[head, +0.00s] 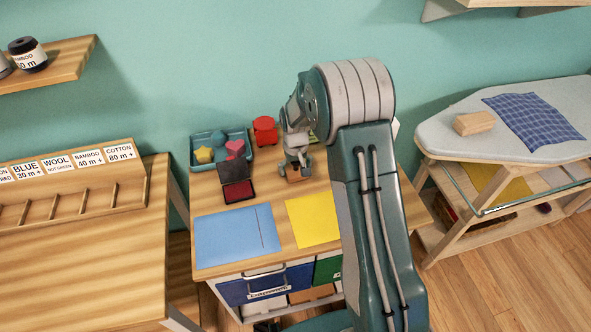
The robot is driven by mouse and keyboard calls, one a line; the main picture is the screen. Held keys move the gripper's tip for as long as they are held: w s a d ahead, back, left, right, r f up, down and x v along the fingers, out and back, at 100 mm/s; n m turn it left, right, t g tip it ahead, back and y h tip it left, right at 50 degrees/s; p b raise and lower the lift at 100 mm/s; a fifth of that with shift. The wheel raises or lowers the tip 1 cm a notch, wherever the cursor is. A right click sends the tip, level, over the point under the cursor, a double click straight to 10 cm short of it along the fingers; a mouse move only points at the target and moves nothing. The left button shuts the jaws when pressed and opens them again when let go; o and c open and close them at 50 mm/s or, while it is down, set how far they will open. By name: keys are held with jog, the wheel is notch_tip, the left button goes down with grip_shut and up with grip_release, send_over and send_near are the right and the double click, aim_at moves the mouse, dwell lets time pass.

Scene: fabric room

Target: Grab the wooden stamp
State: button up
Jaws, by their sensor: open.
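My arm reaches over the small wooden desk (267,231), and my gripper (297,166) points down near its back middle. The gripper is open. A small brown wooden piece shows at the fingertips (294,178); it looks like the wooden stamp, mostly hidden by the gripper. I cannot tell whether the fingers touch it. An open ink pad (238,192) with a dark lid and red pad lies left of the gripper.
A teal tray (194,163) of coloured shapes and a red round object (265,131) stand at the desk's back. Blue paper (228,236) and yellow paper (312,219) lie in front. An ironing board (450,136) is right, a wooden table (80,265) left.

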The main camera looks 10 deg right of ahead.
jog(key=c, duration=0.8)
jog(key=shift+r, duration=0.7)
jog(key=s+d+r, duration=0.1)
jog(key=s+r, duration=0.3)
jog(key=s+d+r, duration=0.2)
jog(key=s+r, duration=0.1)
jog(key=s, duration=0.1)
jog(key=s+d+r, duration=0.2)
jog(key=s+r, duration=0.2)
jog(key=s, duration=0.1)
jog(key=shift+r, duration=0.35)
